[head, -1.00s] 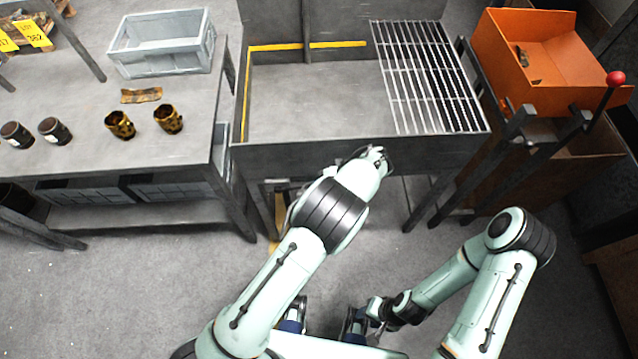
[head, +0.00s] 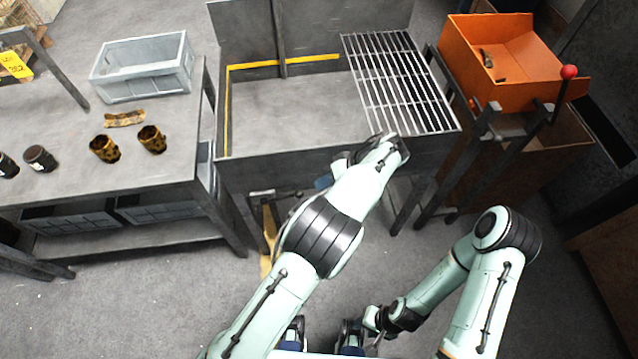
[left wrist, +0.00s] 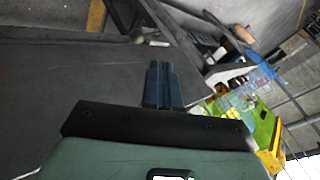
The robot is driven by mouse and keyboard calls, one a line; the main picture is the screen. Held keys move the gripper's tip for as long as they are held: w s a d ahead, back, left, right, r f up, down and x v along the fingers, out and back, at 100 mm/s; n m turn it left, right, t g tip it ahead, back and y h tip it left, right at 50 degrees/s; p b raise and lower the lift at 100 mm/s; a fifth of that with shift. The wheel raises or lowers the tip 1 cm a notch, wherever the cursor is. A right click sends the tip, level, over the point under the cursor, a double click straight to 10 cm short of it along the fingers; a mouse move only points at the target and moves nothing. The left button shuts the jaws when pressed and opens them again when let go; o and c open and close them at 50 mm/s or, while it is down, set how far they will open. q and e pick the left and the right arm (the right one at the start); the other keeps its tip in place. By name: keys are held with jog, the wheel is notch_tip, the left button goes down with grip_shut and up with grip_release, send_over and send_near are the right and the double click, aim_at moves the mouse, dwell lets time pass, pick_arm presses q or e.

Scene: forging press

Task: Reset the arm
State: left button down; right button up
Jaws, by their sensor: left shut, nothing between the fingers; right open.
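My left arm reaches up over the floor to the front edge of the grey metal bench (head: 290,110). Its wrist bends at that edge, and a blue part of my left gripper (head: 324,183) shows just below it, mostly hidden by the arm. In the left wrist view the blue fingers of the left gripper (left wrist: 163,68) are together, with nothing between them. My right arm is folded at the lower right. My right gripper (head: 323,326) is low at the bottom edge, its dark blue fingers apart and empty.
A grey crate (head: 142,68), two yellow-black cups (head: 105,149), dark cups (head: 40,158) and a curved piece (head: 125,119) are on the left table (head: 70,185). A grate (head: 400,85) covers the bench's right side. An orange bin (head: 510,60) and red-knobbed lever (head: 568,72) stand right.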

dwell(0.5)
pick_arm(q)
jog(key=s+a+f+m+g+h, duration=0.1)
jog(key=s+a+f+h, duration=0.2)
jog(key=f, duration=0.4)
jog(key=s+a+f+m+g+h+p, duration=0.1)
jog(key=s+a+f+g, duration=0.1)
jog(key=s+a+f, duration=0.45)
jog(key=s+f+m+g+h, duration=0.1)
jog(key=s+f+h, duration=0.2)
jog(key=f, duration=0.6)
jog(key=s+f+n+t+h+p, duration=0.1)
jog(key=s+h, duration=0.3)
jog(key=s, duration=1.3)
jog(key=shift+s+a+t+h+p, duration=0.2)
jog(key=shift+a+t+h+p, duration=0.15)
jog(key=shift+t, duration=0.55)
pick_arm(e)
jog(key=r, duration=0.1)
jog(key=w+r, duration=0.1)
jog(key=r, duration=0.1)
jog(key=shift+w, duration=0.2)
